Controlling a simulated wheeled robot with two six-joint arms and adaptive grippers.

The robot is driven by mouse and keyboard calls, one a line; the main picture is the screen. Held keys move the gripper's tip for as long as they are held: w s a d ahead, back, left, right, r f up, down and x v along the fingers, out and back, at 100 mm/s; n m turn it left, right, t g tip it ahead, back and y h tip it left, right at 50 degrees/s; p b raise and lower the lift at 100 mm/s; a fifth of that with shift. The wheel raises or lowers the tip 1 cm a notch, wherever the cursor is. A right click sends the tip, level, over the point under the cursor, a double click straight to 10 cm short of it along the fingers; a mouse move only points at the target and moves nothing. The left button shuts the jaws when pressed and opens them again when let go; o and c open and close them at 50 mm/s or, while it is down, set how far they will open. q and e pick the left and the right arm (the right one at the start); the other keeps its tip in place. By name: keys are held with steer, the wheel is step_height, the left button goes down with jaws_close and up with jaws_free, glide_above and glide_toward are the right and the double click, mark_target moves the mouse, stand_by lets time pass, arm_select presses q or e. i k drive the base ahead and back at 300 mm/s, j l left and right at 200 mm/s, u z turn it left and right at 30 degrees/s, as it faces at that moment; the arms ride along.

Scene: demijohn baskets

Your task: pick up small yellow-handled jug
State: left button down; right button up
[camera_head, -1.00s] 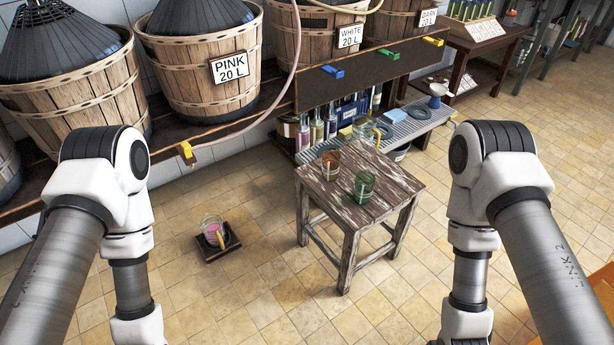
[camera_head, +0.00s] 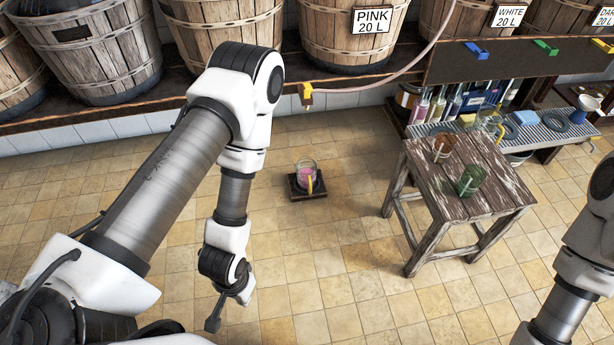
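A small clear glass jug with a yellow handle (camera_head: 306,171) stands upright on a dark square stand on the floor, with something pink inside. Its handle faces the front right. My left gripper (camera_head: 214,318) hangs to the front left of the jug, apart from it; it shows edge-on, so I cannot tell its opening. My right arm shows at the right edge, but its gripper is out of the picture. Another glass vessel with yellow on it (camera_head: 489,121) is partly hidden behind the stool.
A worn wooden stool (camera_head: 455,192) right of the jug holds a brown glass vessel (camera_head: 442,148) and a green one (camera_head: 470,180). Behind is a low ledge with baskets, a yellow tap (camera_head: 307,93) and a hose. The tiled floor around the jug is clear.

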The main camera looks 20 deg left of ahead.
mark_target(306, 167)
steer(key=i+j, duration=0.45)
steer(key=j, duration=0.15)
steer(key=i+j+z, duration=0.1)
steer(key=i+j, duration=0.55)
steer(key=j, duration=0.2)
steer(key=i+j, duration=0.1)
steer(key=j, duration=0.3)
